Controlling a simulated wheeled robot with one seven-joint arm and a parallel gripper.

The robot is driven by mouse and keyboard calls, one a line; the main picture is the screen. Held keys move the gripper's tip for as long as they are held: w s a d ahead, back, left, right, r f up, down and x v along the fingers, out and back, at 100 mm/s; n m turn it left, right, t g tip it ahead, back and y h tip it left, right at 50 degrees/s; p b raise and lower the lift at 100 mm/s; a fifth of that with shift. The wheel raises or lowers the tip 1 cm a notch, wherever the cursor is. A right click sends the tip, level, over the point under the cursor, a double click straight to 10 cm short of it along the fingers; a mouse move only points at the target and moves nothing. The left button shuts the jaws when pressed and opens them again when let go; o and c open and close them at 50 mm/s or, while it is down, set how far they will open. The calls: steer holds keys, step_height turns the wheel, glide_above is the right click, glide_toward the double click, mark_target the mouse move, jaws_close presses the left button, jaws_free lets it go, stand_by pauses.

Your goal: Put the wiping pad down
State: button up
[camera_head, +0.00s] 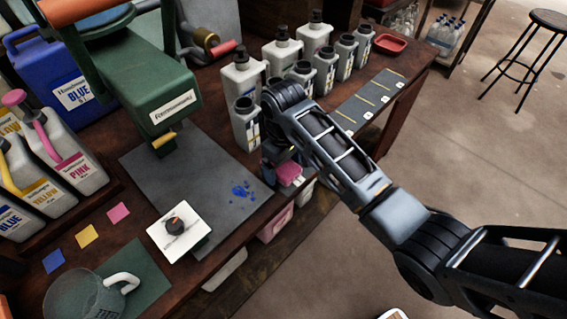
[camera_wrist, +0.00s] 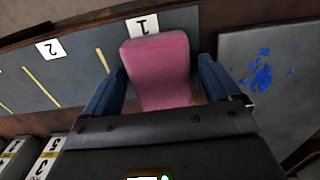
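The wiping pad is a pink block; in the wrist view the pad (camera_wrist: 160,68) sits between the two blue-grey fingers of my gripper (camera_wrist: 160,85). Both fingers lie close against its sides, so my gripper appears shut on it. In the head view the pad (camera_head: 290,173) shows below my gripper (camera_head: 280,158), near the front edge of the bench; the arm partly hides the fingers. The wrist view shows the pad's end overlapping the card marked 1 (camera_wrist: 143,24). Whether the pad touches the bench cannot be told.
Blue spots (camera_head: 240,191) mark the grey mat (camera_head: 150,168) left of my gripper. Several grey bottles (camera_head: 243,80) stand close behind it. A dark strip with yellow lines (camera_head: 372,98) lies to the right. A white dial plate (camera_head: 178,230) sits near the front edge.

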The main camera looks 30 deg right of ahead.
mark_target(284, 166)
steer(key=shift+r+p, duration=1.5)
steer(key=shift+r, duration=4.7)
